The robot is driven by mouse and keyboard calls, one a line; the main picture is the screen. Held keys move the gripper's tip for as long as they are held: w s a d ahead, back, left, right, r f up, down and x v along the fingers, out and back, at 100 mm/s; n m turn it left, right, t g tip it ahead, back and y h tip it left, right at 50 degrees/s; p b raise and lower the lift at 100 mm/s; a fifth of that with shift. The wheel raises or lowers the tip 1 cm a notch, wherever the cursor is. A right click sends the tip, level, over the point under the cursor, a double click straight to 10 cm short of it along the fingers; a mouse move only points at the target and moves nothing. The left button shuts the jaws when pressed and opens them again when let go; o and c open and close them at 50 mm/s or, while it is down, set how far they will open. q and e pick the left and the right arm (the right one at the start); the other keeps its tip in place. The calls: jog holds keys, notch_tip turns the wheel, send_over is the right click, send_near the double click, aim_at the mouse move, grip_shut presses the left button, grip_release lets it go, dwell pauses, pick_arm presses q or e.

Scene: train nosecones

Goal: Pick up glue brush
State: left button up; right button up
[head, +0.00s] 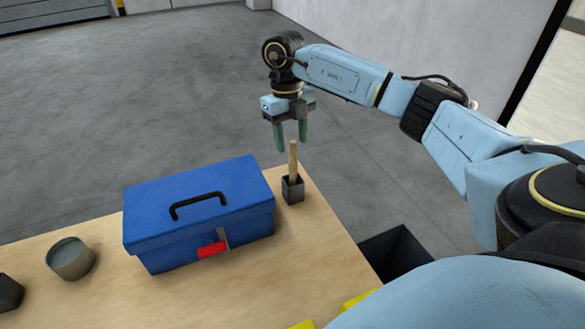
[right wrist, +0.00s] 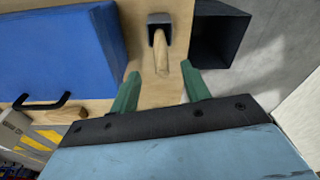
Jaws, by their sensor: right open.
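The glue brush (head: 293,160) stands upright in a small dark square holder (head: 293,190) near the far right corner of the table; only its wooden handle shows, and its lower end is hidden in the holder. My right gripper (head: 291,148) has green fingers pointing down, just above and behind the handle in the head view. In the right wrist view the gripper (right wrist: 161,88) is open, and the brush handle (right wrist: 160,55) lies between and beyond the fingertips, with no visible grip on it. The holder (right wrist: 159,20) shows there too. My left gripper is not in view.
A blue toolbox (head: 200,212) with a black handle and red latch stands left of the holder. A grey round tin (head: 70,258) sits farther left on the wooden table (head: 315,255). A dark open bin (head: 395,256) stands beyond the table's right edge.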

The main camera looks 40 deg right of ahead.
aim_at(292, 160)
jog(key=shift+f, duration=0.6)
jog(key=f, duration=0.4)
jog(key=shift+s+d+f, duration=0.15)
jog(key=shift+s+f, duration=0.05)
jog(key=shift+f, duration=0.1)
jog(key=shift+c, duration=0.9)
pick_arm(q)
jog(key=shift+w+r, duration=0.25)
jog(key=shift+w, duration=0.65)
pick_arm(e)
grip_shut()
